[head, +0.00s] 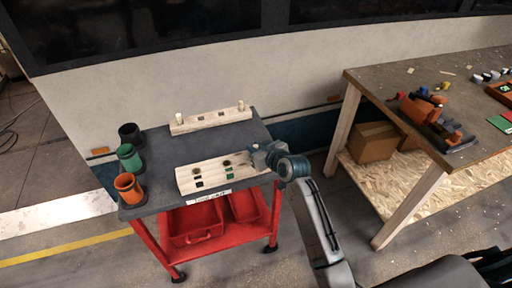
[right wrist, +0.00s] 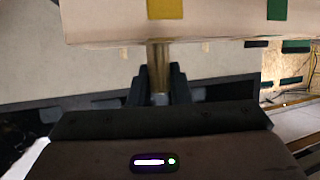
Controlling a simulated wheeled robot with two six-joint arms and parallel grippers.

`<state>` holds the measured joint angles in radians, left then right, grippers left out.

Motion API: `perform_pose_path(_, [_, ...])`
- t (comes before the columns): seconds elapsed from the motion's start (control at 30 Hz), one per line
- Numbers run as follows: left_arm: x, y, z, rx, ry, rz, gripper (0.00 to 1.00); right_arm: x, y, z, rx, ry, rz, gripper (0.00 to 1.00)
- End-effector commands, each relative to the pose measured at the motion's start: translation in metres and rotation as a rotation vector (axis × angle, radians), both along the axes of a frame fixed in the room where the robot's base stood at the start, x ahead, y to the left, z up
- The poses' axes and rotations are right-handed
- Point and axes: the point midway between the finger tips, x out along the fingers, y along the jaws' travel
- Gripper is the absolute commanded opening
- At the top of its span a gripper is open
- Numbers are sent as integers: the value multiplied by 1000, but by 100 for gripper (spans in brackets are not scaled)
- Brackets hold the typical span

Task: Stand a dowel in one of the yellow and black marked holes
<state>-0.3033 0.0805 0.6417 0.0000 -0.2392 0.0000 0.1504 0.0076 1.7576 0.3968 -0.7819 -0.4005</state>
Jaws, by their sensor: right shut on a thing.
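In the head view, the front pale wooden block (head: 212,180) lies on the grey top of a trolley. It has dark round holes with small coloured patches, including black and green. The rear wooden block (head: 212,118) has a dowel (head: 180,118) upright near its left end and another (head: 241,105) near its right end. My right gripper (head: 262,157) is at the front block's right end. In the right wrist view it is shut on a tan dowel (right wrist: 158,62), whose far end meets the block's edge in the picture; I cannot tell if they touch. My left gripper is not in view.
Black (head: 130,134), green (head: 129,157) and orange (head: 128,187) cups line the left side of the trolley top (head: 160,146). Red bins (head: 195,225) sit below. A workbench (head: 400,75) with tools stands at right. The trolley top between the blocks is clear.

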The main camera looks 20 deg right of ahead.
Motion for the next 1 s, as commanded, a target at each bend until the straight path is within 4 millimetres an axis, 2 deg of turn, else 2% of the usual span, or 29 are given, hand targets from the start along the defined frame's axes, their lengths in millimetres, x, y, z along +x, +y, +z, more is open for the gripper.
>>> perform_pose_path(0.5, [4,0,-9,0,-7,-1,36,-1,0,-19,-1,5,1,0])
perform_pose_path(0.53, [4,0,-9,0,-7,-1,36,-1,0,-18,-1,4,1,21])
perform_pose_path(0.63, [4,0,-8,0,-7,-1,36,-1,0,-17,-1,4,1,41])
perform_pose_path(1.0, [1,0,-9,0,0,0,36,0,0,-16,0,2,1,43])
